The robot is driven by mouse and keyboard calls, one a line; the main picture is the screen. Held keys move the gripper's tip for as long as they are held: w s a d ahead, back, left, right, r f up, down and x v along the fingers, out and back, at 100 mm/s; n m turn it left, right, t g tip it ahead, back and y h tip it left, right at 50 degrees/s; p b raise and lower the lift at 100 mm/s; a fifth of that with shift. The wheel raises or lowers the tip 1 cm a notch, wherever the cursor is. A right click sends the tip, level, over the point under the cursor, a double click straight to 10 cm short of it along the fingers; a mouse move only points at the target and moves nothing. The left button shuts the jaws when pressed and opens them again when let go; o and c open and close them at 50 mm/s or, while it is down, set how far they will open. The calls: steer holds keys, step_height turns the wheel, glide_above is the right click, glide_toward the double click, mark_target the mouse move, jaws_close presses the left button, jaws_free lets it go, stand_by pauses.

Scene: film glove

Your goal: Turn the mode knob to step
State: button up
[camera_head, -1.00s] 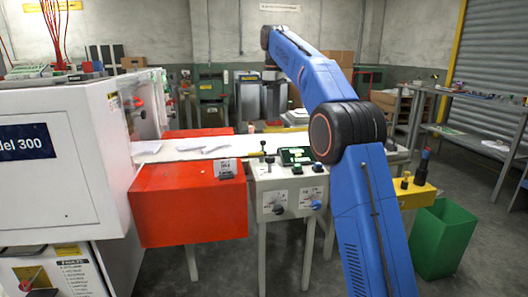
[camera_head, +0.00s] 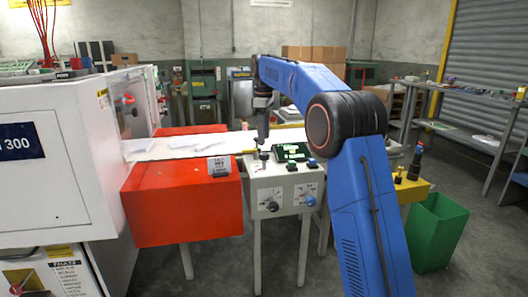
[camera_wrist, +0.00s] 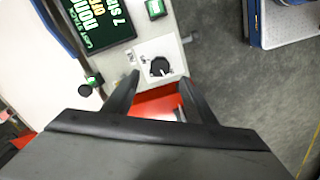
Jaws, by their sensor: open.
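The white control box (camera_head: 254,176) stands on legs beside the red box. Its front carries a dark knob (camera_head: 273,206) on a printed white plate at left and a blue knob (camera_head: 310,200) at right. Which one is the mode knob is too small to read. In the wrist view a black knob (camera_wrist: 160,67) with a pale mark, apparently the dark left one, sits on its white plate. My gripper (camera_wrist: 158,77) is open and empty, its fingertips either side of that knob in the picture. In the head view my gripper (camera_head: 262,135) hangs above the box's back left.
The red box (camera_head: 180,205) adjoins at left. A yellow block (camera_head: 413,190) and green bin (camera_head: 436,232) are at right. Floor in front is clear.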

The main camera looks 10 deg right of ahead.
mark_target(264, 154)
step_height(264, 154, down, 7)
steer(key=shift+f, duration=0.1)
stand_by(0.3)
steer(key=c, duration=1)
